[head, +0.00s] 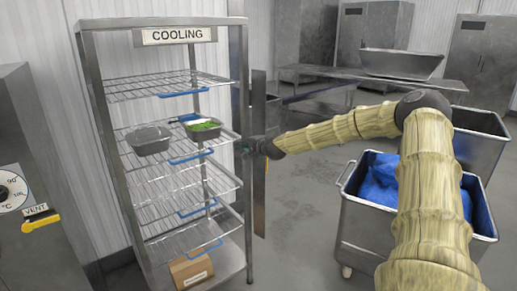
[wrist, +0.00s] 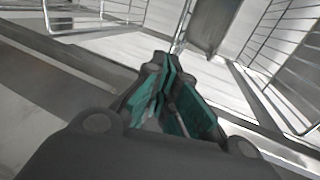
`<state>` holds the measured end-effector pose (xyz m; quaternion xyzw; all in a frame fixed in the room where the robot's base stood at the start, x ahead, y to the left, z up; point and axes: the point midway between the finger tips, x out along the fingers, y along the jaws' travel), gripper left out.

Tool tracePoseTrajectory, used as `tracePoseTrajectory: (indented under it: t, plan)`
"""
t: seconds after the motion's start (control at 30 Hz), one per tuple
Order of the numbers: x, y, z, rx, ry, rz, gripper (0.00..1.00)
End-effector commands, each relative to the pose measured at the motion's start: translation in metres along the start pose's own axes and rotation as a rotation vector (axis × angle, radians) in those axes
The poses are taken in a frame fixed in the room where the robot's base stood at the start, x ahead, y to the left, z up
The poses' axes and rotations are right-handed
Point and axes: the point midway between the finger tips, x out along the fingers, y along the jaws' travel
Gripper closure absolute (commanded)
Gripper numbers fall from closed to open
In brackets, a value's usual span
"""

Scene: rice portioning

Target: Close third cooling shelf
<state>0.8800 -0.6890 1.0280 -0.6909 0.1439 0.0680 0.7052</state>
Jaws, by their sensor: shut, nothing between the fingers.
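The rack labelled COOLING (head: 178,36) stands at the left of the head view, with several wire shelves with blue front handles. The third shelf from the top (head: 165,196) is bare, and its blue handle (head: 198,209) is at its front edge. I cannot tell how far it is pulled out. My gripper (head: 242,147) is at the rack's right front post, above the third shelf's handle and apart from it. In the wrist view its teal fingers (wrist: 172,72) are shut and empty, with wire shelving beyond them.
A dark tray (head: 150,140) and a tray of green food (head: 203,129) sit on the second shelf. A brown box (head: 190,271) lies at the rack's bottom. A metal bin with blue bags (head: 357,222) stands to the right. Open floor lies between rack and bin.

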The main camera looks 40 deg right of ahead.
Motion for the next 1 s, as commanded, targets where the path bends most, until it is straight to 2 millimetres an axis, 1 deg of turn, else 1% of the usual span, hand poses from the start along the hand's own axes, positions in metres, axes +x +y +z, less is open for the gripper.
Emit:
tracePoseTrajectory:
  t: [0.13,1.0]
  plan:
    - [-0.009,-0.001,0.006,-0.002,-0.006,0.0,1.0]
    - [-0.068,-0.001,0.002,-0.002,-0.002,-0.001,1.0]
